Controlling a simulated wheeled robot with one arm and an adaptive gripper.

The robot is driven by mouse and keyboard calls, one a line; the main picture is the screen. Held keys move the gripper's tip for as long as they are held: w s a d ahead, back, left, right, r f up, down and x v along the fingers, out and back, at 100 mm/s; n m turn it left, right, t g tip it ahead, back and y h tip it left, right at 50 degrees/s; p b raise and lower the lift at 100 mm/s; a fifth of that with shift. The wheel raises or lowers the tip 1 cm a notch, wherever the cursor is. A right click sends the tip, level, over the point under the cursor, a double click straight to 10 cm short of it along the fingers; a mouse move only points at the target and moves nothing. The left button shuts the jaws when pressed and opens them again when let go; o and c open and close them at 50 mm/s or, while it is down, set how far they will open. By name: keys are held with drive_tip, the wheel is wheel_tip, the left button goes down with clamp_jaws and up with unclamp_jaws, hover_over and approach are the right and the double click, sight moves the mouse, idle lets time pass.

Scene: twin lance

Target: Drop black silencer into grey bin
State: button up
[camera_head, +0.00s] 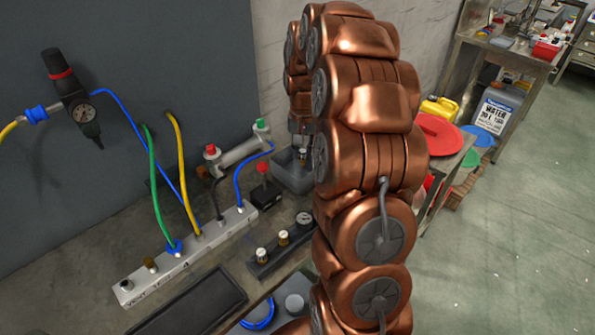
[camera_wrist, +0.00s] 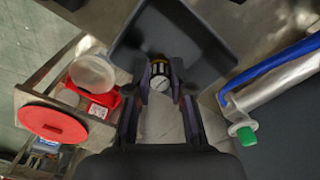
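The grey bin (camera_wrist: 135,42) is an open, dark, square tray in the upper middle of the wrist view. In the head view the bin (camera_head: 290,178) stands at the back of the bench, partly hidden by my arm. The silencer appears over the near edge of the bin in the wrist view. In the head view my gripper (camera_head: 302,142) is above the bin, and the silencer is too small there to make out well.
A silver cylinder (camera_head: 240,152) with red and green fittings lies left of the bin. A valve manifold (camera_head: 190,252) with coloured hoses runs along the bench. A small black box with a red knob (camera_head: 262,168) stands near the bin. A red lid (camera_head: 437,134) is on a side table.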

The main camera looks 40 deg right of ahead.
drive_tip(key=o, duration=0.5)
wheel_tip(320, 180, up, 12)
idle(0.6)
idle(0.4)
drive_tip(key=s+a+n, duration=0.5)
drive_tip(key=s+a, duration=0.7)
drive_tip(key=a, duration=0.4)
drive_tip(key=s+a+f+n+g, duration=0.1)
drive_tip(key=s+a+f, duration=0.2)
drive_tip(key=s, duration=0.6)
drive_tip(key=s+a+f+n, duration=0.2)
drive_tip(key=s+a, duration=0.3)
drive_tip(key=s, duration=0.5)
drive_tip(key=shift+f+g, duration=0.4)
drive_tip(key=shift+f, duration=0.15)
